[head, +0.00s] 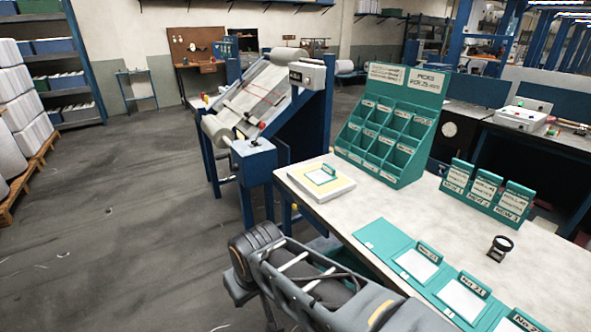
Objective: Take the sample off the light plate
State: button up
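The light plate (341,190) is a low white box with a pale yellow top, at the left end of the white table. Parts of my arm cross the bottom of the head view, in front of the table and below the light plate. My gripper is not clearly visible in this view, so its opening and what it holds are hidden.
A teal pigeonhole rack (390,125) stands behind and right of the light plate. A teal mat (380,237) with tagged white samples lies along the table's front. A black loupe (501,247) and teal card holders (487,192) stand to the right. The table's middle (400,205) is clear.

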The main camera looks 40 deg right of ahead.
aim_at(323, 175)
jog(key=z, duration=0.1)
jog(key=i, duration=0.75)
jog(key=z, duration=0.9)
jog(key=i, duration=0.55)
jog(key=z, duration=0.55)
